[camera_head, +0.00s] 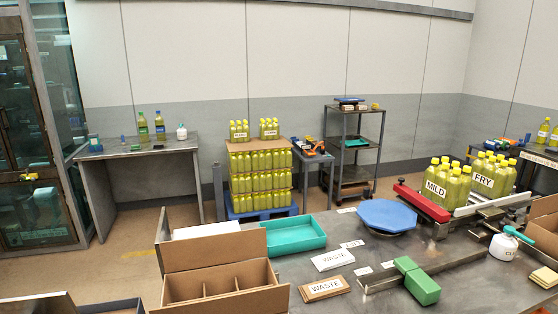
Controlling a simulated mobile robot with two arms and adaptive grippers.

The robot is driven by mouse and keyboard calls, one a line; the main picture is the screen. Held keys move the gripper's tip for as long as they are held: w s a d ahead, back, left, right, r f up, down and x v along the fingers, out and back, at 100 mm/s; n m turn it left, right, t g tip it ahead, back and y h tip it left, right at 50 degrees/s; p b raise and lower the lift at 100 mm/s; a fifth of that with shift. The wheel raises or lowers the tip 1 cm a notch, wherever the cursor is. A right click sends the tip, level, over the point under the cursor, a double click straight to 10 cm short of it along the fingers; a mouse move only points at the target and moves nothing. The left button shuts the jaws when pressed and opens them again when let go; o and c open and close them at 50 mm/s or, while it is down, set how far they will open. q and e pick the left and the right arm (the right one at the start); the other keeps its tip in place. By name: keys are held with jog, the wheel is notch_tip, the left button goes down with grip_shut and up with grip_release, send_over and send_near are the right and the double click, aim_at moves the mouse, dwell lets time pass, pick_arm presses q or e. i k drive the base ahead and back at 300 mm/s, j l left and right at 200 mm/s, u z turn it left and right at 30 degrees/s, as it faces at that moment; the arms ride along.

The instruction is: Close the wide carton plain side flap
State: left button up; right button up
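An open brown carton (222,289) with inner dividers stands at the front edge of the table, left of the middle. Its broad back flap (214,250) stands up, and another flap (163,236) stands up at its left. The near side of the carton is cut off by the bottom of the picture. I cannot tell which flap is the plain side one. Another brown carton (543,226) shows in part at the right edge, and brown board (40,304) shows at the bottom left corner. Neither of my grippers is in view.
A metal lane with a red bar (421,203), a green block (421,287), bottles labelled MILD (436,188) and FRY (482,181), and a white spray bottle (504,246) stand right.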

aim_at(194, 253)
jog(key=k+j+z, duration=0.1)
jog(key=j+z, duration=0.25)
jog(key=k+j+z, duration=0.1)
jog(key=j+z, duration=0.3)
jog(key=k+j+z, duration=0.2)
jog(key=z, duration=0.15)
